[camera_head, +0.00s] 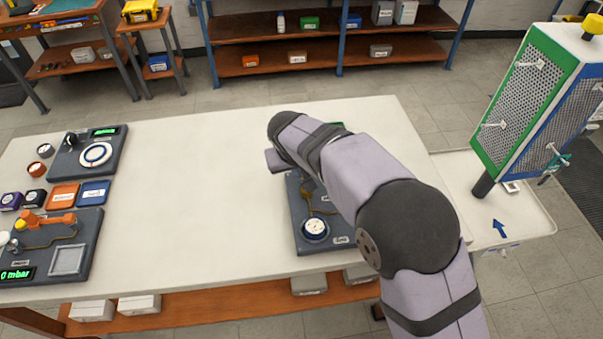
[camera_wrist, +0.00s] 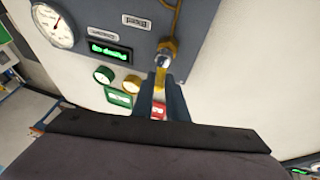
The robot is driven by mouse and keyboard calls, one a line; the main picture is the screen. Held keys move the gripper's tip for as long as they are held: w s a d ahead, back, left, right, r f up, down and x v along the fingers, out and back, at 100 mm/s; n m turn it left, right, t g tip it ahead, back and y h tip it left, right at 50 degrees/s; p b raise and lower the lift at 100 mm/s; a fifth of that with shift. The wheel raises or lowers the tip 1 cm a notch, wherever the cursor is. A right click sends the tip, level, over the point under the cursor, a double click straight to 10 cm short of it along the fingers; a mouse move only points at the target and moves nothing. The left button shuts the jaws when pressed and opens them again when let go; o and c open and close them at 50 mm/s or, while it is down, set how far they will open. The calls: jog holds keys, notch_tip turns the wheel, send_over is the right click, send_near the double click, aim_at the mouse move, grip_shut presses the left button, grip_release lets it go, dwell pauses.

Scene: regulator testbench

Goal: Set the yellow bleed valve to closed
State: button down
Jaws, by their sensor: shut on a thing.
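The yellow bleed valve (camera_wrist: 167,50) shows in the wrist view at the edge of a grey panel (camera_wrist: 190,18), with a silver-topped body and a yellow lever (camera_wrist: 160,78) pointing down the picture. My gripper (camera_wrist: 161,88) is shut on this lever, with one dark finger on each side of it. The fingers hide the lever's lower part. In the head view the grey panel (camera_head: 308,242) lies on the white bench, and my arm covers the valve and my gripper there.
In the head view, other test panels and small boxes sit at the bench's left. The bench's middle (camera_head: 190,200) is clear.

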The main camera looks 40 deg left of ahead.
dwell(0.4)
jog(key=c, duration=1.7)
grip_release()
jog(key=shift+d, duration=0.1)
jog(key=shift+c, duration=0.2)
jog(key=shift+r, duration=0.1)
jog(key=b+v, duration=0.2)
jog(key=v, duration=0.5)
